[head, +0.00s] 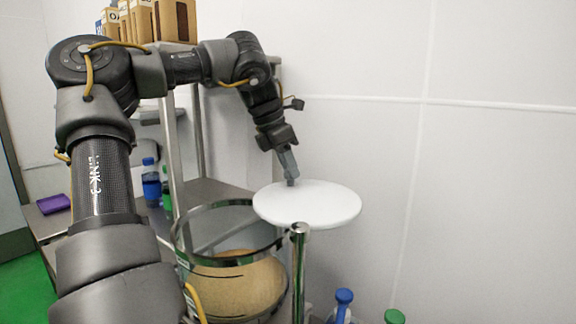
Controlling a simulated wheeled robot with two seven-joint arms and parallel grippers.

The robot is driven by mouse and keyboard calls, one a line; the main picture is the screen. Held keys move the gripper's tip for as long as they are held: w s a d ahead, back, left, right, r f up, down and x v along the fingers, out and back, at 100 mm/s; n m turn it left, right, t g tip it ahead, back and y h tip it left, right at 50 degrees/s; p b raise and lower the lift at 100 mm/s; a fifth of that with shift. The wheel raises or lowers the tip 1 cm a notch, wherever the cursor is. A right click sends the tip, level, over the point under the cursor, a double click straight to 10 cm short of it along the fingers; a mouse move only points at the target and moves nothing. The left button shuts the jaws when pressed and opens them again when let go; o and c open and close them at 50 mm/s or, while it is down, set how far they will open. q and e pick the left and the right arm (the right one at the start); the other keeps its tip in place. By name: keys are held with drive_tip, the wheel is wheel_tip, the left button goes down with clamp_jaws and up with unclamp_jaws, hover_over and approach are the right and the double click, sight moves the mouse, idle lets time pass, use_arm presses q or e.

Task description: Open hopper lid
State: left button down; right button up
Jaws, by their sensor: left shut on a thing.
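The white round hopper lid (318,207) is in the middle of the head view, above and to the right of the hopper's rim. My left gripper (291,180) is at the lid's upper edge, pointing down, shut on its handle; the handle itself is mostly hidden by the fingers. The clear hopper (187,262) has a dark metal rim and holds a tan, grainy material (235,285). Its mouth is uncovered for the most part. My right gripper is not in view.
A shiny metal post (299,270) stands in front of the lid. Blue-capped (343,297) and green-capped (394,317) bottles stand at the bottom right. A metal shelf with cartons (175,22), more bottles (151,185) and a purple item (53,204) are at the left. A white wall is behind.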

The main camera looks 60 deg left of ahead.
use_arm(q)
drive_tip(key=c, duration=1.1)
unclamp_jaws()
drive_tip(key=shift+r, duration=0.15)
drive_tip(key=shift+s+a+r, duration=0.15)
drive_tip(key=shift+r, duration=0.2)
drive_tip(key=v, duration=0.9)
drive_tip(key=shift+s+r, duration=0.25)
drive_tip(key=shift+r, duration=0.1)
